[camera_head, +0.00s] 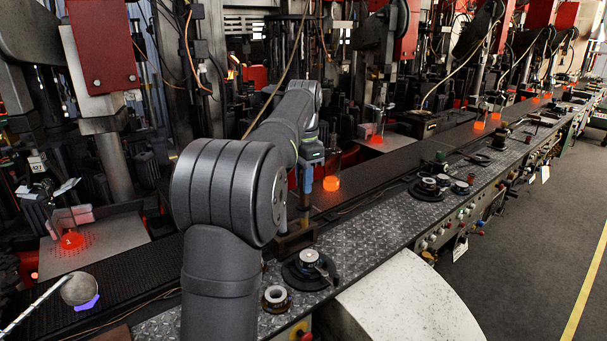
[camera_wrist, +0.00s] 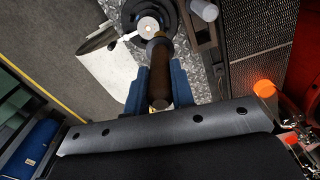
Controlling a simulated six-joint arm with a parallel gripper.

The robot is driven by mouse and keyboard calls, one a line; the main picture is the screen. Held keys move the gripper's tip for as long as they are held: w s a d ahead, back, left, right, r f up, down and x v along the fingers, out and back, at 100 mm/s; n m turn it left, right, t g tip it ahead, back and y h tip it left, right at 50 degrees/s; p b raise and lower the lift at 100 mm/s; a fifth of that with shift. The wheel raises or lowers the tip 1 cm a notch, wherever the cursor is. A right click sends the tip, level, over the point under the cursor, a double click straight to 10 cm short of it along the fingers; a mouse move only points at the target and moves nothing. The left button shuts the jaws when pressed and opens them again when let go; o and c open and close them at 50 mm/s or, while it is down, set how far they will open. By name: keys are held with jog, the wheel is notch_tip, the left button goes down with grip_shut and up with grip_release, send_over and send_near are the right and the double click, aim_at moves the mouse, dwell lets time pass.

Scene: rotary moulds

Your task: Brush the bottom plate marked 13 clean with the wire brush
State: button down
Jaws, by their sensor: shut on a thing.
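My gripper (camera_wrist: 157,88) is shut on a brown wooden handle, which appears to be the wire brush (camera_wrist: 159,78). The handle lies between the two blue fingers, and its tan end points toward a dark round plate with a pale centre (camera_wrist: 148,26). I cannot tell whether the brush touches that plate. In the head view my gripper (camera_head: 311,155) is above the machine deck, partly hidden by my arm. A dark round plate with a pale ring (camera_head: 308,268) sits on the tread-metal deck below it. No mark 13 is readable, so I cannot tell which plate bears it.
A small pale ring (camera_head: 275,297) lies beside the near plate. More round parts (camera_head: 430,186) stand farther along the deck. Glowing orange glass (camera_head: 331,183) stands near my gripper and shows in the wrist view (camera_wrist: 265,88). A curved white guard (camera_head: 405,300) juts out in front.

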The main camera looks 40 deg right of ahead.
jog(key=shift+s+d+f, duration=0.6)
jog(key=shift+s+f, duration=0.85)
jog(key=shift+f, duration=2.55)
jog(key=a+r, duration=0.3)
jog(key=r, duration=0.5)
jog(key=shift+a, duration=0.35)
